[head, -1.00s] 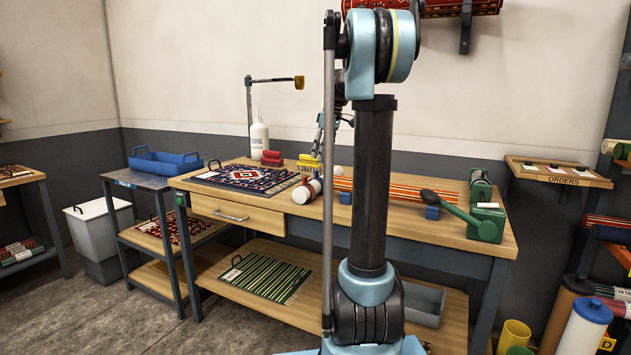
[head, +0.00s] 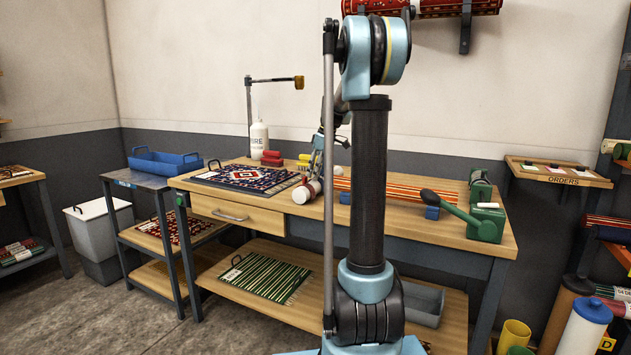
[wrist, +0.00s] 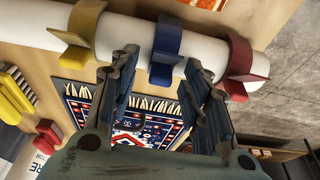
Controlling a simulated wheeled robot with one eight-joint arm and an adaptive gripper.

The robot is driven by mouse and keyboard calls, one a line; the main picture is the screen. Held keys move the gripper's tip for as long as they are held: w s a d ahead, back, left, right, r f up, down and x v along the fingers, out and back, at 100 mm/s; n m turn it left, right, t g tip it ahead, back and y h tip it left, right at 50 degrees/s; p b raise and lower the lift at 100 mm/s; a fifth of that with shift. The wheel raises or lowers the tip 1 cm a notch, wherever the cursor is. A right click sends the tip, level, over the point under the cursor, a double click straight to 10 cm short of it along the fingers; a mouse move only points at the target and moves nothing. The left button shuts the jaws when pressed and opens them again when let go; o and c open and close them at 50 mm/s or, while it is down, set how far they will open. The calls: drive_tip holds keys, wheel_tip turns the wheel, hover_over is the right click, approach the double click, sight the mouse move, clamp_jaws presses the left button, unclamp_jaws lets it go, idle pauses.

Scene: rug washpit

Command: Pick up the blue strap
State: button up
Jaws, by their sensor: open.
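The blue strap (wrist: 166,50) wraps around a white roll (wrist: 210,42) in the wrist view, with its tab sticking out. It sits between a yellow strap (wrist: 82,30) on the left and a red strap (wrist: 240,66) on the right. My gripper (wrist: 159,62) is open, with its two fingers on either side of the blue strap; I cannot tell whether they touch it. In the head view the white roll (head: 302,193) lies on the workbench (head: 440,228), partly hidden behind my arm. The blue strap cannot be made out there.
A patterned rug (head: 245,178) lies left of the roll. A yellow brush (head: 308,160), red blocks (head: 271,157) and a white bottle (head: 259,138) stand behind it.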

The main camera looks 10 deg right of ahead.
drive_tip(key=shift+c, duration=0.3)
drive_tip(key=c, duration=0.8)
drive_tip(key=shift+c, duration=0.2)
